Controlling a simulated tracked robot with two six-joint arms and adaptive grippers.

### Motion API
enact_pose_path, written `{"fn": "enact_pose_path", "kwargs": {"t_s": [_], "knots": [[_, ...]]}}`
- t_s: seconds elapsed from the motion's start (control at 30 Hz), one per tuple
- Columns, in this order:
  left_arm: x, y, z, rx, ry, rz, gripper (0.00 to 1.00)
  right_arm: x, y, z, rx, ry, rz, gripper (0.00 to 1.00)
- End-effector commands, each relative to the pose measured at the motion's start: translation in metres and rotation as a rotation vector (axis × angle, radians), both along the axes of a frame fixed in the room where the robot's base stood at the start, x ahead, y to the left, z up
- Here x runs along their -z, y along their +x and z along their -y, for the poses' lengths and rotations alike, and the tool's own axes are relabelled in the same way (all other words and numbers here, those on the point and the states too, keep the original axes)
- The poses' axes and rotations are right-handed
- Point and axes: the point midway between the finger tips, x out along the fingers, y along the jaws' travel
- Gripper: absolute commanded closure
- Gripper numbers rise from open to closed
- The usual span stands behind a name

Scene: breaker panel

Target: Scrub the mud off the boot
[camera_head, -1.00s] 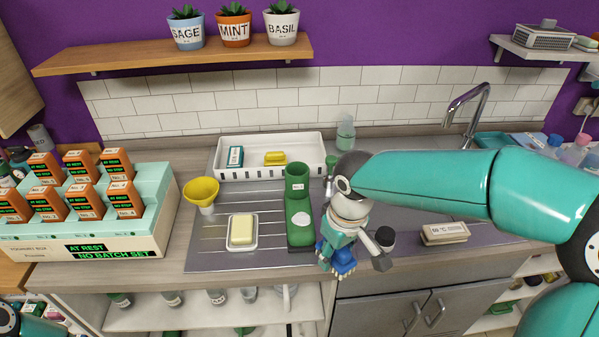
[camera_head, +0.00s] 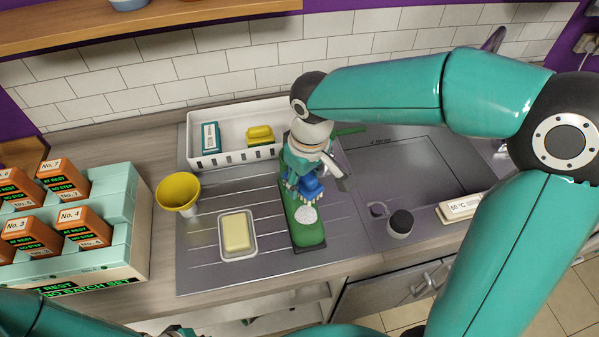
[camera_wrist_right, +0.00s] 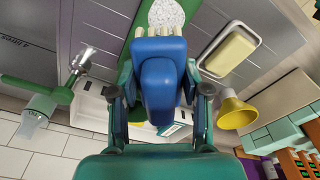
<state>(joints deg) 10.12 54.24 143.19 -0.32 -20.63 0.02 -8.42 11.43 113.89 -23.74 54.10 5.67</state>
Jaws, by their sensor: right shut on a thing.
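My right gripper (camera_head: 303,176) is shut on a blue brush (camera_head: 311,189) and hides the boot's upper part. In the right wrist view the brush (camera_wrist_right: 160,85) sits between the fingers, its pale bristles at the edge of the white patch (camera_wrist_right: 166,13). I cannot tell whether they touch it. No mud is clear to see.
A soap dish (camera_head: 225,252) with yellow soap and a yellow funnel (camera_head: 178,192) are left of the boot. A white tray (camera_head: 191,146) stands behind.

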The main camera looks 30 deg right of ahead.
Motion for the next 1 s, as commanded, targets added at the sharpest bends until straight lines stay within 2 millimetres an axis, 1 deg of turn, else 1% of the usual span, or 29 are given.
{"fn": "enact_pose_path", "kwargs": {"t_s": [0.03, 0.3, 0.5, 0.67, 1.0], "knots": [[0.005, 0.0, 0.0, 0.0, 0.0, 0.0, 1.0, 0.007, 0.0, 0.0, 0.001, 0.0, -0.001, 0.82], [0.027, 0.0, 0.0, 0.0, 0.0, 0.0, 1.0, 0.034, 0.0, 0.0, 0.001, -0.001, -0.003, 0.82], [0.039, 0.0, 0.0, 0.0, 0.0, 0.0, 1.0, 0.05, 0.0, 0.0, 0.0, 0.0, -0.001, 0.82], [0.042, 0.0, 0.0, 0.0, 0.0, 0.001, 1.0, 0.055, 0.0, 0.0, 0.0, 0.0, -0.001, 0.82], [0.042, 0.0, 0.0, 0.0, 0.0, 0.001, 1.0, 0.054, 0.001, 0.0, -0.001, 0.0, -0.001, 0.82]]}}
